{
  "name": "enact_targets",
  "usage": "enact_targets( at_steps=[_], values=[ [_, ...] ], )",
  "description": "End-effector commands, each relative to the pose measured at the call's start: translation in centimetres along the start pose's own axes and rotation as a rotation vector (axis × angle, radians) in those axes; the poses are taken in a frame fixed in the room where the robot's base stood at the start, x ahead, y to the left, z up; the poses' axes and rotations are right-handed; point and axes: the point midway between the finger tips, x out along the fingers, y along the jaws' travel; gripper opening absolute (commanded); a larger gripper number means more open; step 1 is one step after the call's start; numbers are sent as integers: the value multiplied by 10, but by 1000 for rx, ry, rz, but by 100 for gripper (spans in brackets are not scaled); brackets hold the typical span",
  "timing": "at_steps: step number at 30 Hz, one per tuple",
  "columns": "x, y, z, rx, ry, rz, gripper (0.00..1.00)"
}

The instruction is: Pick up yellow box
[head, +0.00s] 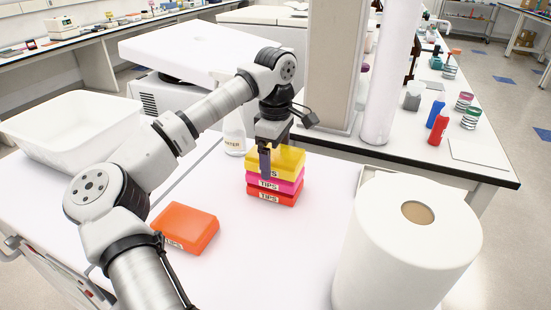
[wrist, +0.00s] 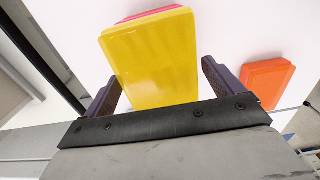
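The yellow box (head: 289,160) lies flat on top of a stack, above a pink box (head: 287,180) and a red box (head: 270,197); the side labels read TIPS. My gripper (head: 270,158) points down at the stack, at the yellow box. In the wrist view the yellow box (wrist: 152,60) reaches in between the two spread fingers of my gripper (wrist: 160,85). A gap shows on both sides of it, wider at the right finger. Part of the yellow box's front is hidden by a finger in the head view.
An orange tips box (head: 186,228) lies on the white table to the left. A large paper roll (head: 405,250) stands at the right front. A white tub (head: 70,130) is at the left. The table front is clear.

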Motion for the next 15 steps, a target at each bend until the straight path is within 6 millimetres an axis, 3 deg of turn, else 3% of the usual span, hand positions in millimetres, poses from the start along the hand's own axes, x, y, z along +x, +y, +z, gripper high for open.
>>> enact_targets(
  at_steps=[1,9,15],
  values=[
    [0,0,0,0,0,0,86],
    [-1,0,0,0,0,0,52],
    [-1,0,0,0,0,0,52]
  ],
)
